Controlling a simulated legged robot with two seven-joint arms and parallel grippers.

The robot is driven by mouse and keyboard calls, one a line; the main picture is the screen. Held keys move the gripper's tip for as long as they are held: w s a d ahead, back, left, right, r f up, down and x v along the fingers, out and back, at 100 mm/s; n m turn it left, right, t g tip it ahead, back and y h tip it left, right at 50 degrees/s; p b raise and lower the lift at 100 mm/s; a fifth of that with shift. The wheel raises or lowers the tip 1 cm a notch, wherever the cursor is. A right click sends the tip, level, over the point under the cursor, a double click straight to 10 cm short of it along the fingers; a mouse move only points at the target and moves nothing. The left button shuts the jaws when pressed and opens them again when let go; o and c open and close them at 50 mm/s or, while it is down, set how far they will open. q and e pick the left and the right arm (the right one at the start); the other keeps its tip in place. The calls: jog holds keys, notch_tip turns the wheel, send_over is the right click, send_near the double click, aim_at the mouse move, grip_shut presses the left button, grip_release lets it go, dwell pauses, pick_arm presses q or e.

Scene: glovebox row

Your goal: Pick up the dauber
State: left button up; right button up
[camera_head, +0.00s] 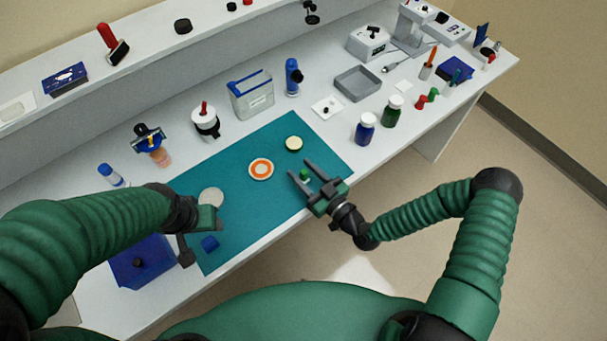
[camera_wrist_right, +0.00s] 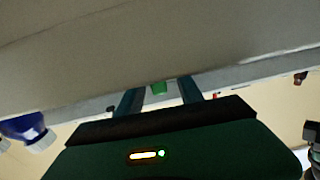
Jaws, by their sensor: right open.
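My right gripper (camera_head: 301,168) is open over the right part of the teal mat, with its two fingers apart. A small green piece (camera_head: 305,175) shows between those fingers. In the right wrist view the green piece (camera_wrist_right: 159,88) also shows between the fingers, apparently not clamped. I cannot tell for certain whether this green piece is the dauber, as it is small and partly hidden. My left gripper (camera_head: 207,217) is at the left part of the mat, near a pale grey disc (camera_head: 211,196) and a small blue piece (camera_head: 210,243). Its jaws are not clear.
A grey tray (camera_head: 358,83) lies behind. A blue box (camera_head: 143,262) stands at front left.

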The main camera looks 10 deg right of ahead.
aim_at(304, 171)
pick_arm(q)
jog(key=shift+d, duration=0.15)
pick_arm(e)
jog(key=shift+d, duration=0.15)
grip_shut()
jog(key=shift+r+p, duration=0.55)
jog(key=shift+r, duration=0.05)
notch_tip(304, 171, up, 2)
jog(key=shift+r+p, duration=0.25)
jog(key=shift+p, duration=0.85)
pick_arm(q)
jog(key=v, duration=0.2)
jog(key=w+v, duration=0.1)
jog(key=v, duration=0.1)
jog(key=shift+s+r+p, duration=0.1)
jog(key=shift+p, duration=0.3)
pick_arm(e)
jog(key=s+a+r, duration=0.1)
jog(key=s, duration=1.5)
jog(key=shift+a+r, duration=0.15)
jog(key=shift+a, duration=0.15)
